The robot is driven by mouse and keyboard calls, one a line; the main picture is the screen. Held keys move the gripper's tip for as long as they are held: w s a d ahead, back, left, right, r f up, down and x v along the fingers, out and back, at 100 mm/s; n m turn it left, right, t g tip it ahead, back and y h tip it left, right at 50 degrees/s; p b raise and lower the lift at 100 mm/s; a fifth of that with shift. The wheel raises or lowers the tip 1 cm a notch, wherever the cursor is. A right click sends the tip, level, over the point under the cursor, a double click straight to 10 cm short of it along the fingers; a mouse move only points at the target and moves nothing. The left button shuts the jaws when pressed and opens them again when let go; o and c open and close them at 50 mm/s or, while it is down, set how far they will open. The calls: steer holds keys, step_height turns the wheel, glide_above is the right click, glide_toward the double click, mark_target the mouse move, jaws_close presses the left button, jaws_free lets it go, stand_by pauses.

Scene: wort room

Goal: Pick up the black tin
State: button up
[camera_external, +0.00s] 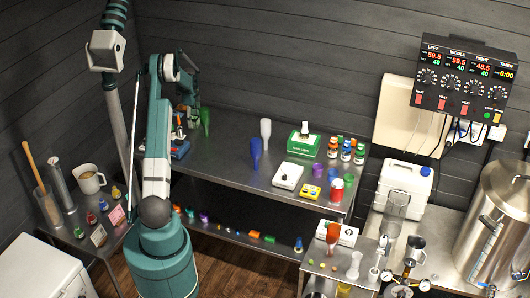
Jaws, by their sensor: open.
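I cannot make out a black tin for certain in the external view. Several small coloured containers stand on the steel bench (225,158), too small to tell apart fully. My arm rises in front of the bench's left end and bends over at the top. My gripper (188,108) hangs small and dark over that left end, partly hidden by my arm. It is open, and I see nothing held in it. A blue device (179,148) and a green funnel-like piece (205,119) are close below it.
A blue piece (255,154), a clear piece (265,132), a green box (304,143) and a white scale (287,176) stand on the bench. Small items line the lower shelf (225,236). A control box (465,85) and steel pot (498,230) are at right.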

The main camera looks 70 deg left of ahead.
mark_target(193, 117)
steer(key=shift+f, duration=0.15)
stand_by(0.4)
steer(key=c, duration=1)
steer(key=shift+r, duration=5.05)
